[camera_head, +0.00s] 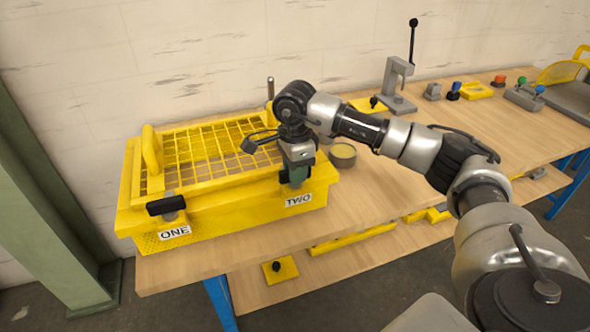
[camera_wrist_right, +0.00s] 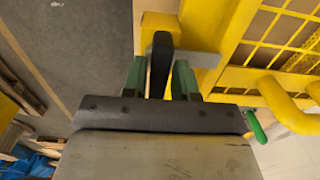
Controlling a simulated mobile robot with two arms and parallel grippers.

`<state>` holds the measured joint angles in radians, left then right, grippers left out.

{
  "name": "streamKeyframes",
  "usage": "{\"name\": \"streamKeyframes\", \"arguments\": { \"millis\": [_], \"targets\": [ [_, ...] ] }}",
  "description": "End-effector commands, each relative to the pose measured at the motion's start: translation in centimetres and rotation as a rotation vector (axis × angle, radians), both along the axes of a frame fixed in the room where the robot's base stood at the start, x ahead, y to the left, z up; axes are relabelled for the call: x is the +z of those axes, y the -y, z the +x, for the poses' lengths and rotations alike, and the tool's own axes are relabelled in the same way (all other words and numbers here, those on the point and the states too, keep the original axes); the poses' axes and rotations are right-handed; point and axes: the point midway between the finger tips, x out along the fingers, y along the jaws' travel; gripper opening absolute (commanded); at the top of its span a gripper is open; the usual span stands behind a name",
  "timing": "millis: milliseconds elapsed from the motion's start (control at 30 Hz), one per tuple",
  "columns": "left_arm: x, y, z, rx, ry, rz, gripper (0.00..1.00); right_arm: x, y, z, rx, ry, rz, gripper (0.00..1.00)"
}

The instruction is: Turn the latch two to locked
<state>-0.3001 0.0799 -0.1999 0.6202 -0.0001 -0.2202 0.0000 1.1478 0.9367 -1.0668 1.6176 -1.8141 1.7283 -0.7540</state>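The yellow guard box has a mesh lid (camera_head: 205,155) and two latches on its front. Latch two has a black handle, seen end-on in the right wrist view (camera_wrist_right: 160,65), above the TWO label (camera_head: 298,199). My right gripper (camera_head: 294,178) reaches down to latch two. In the wrist view its green fingers (camera_wrist_right: 160,78) stand close on both sides of the handle; whether they press on it is unclear. The gripper hides much of latch two in the head view. Latch one (camera_head: 166,205), with a black handle pointing left, sits above the ONE label (camera_head: 174,233). My left gripper is not seen.
A round tin (camera_head: 342,155) stands close to the right of the box. A grey lever press (camera_head: 397,85) and small coloured parts stand further back right. The wooden bench (camera_head: 370,200) is clear in front of the tin. A green post (camera_head: 50,190) stands at the left.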

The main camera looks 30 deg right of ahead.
Motion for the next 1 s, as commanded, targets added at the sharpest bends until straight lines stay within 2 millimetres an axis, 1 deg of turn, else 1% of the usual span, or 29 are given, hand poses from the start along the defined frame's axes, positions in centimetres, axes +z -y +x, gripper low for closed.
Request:
{"name": "streamKeyframes", "arguments": {
  "millis": [33, 100, 367, 467, 567, 800, 900, 1000],
  "targets": [
    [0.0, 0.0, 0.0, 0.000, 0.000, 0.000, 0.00, 0.0, 0.0, 0.0, -0.001, -0.001, -0.001, 0.36],
    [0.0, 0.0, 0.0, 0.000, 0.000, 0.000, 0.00, -0.1, 0.0, 0.0, -0.001, -0.002, -0.001, 0.45],
    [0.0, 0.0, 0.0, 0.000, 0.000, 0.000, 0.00, -0.1, 0.0, -0.1, -0.002, -0.004, -0.001, 0.45],
    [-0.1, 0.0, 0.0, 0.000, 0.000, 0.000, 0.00, 0.5, 0.0, 0.0, -0.002, -0.003, 0.000, 0.45],
    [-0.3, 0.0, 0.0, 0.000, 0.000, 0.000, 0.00, 2.0, 0.0, 0.0, -0.002, 0.000, -0.001, 0.45],
    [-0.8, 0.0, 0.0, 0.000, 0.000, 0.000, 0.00, 6.9, -0.1, 0.0, -0.001, 0.001, 0.001, 0.45],
    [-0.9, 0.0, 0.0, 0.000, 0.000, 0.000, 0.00, 8.6, 0.0, 0.0, -0.002, 0.000, 0.000, 0.45],
    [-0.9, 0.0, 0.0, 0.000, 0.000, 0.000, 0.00, 9.8, 0.0, 0.0, -0.001, -0.001, 0.000, 0.45]
  ]
}}
